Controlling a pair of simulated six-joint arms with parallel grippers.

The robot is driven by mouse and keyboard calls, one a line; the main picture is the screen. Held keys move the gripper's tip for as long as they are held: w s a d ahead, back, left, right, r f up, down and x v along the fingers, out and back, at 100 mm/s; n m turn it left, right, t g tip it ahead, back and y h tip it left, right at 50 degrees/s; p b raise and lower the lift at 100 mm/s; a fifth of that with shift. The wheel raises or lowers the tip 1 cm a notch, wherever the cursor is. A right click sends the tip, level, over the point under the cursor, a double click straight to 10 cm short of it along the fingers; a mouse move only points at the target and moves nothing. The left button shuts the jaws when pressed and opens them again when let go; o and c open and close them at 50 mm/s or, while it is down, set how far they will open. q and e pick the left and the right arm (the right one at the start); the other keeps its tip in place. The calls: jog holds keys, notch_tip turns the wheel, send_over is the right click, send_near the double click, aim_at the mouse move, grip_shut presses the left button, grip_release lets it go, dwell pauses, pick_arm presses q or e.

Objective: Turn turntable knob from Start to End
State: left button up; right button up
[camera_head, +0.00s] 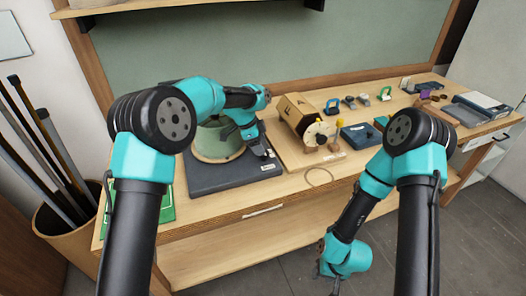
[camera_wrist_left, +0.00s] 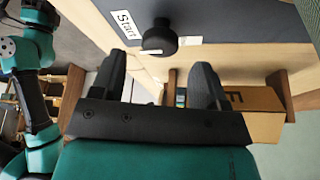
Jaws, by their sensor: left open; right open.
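The turntable has a dark grey base (camera_head: 232,177) and a round green platter (camera_head: 212,147), left of the table's middle. My left gripper (camera_head: 267,150) is over the base's right side. In the left wrist view, the black knob (camera_wrist_left: 160,38) stands on the dark panel (camera_wrist_left: 220,22), just beyond and between the open, empty fingers of my left gripper (camera_wrist_left: 160,68). A white label reading "Start" (camera_wrist_left: 124,24) is at the knob's left. The knob has a pale mark on its lower edge. My right gripper (camera_head: 334,280) hangs open and empty before the table's front.
A wooden box with letters (camera_head: 296,110) and a wheeled mechanism (camera_head: 318,134) stand right of the turntable. A blue tray (camera_head: 360,135) and small tools lie farther right. A green board (camera_head: 160,202) is at the left. A wire loop (camera_head: 319,177) lies near the front edge.

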aim_at(264, 156)
pick_arm(q)
jog(key=shift+x, duration=1.9)
jog(key=shift+c, duration=0.4)
jog(key=c, duration=0.8)
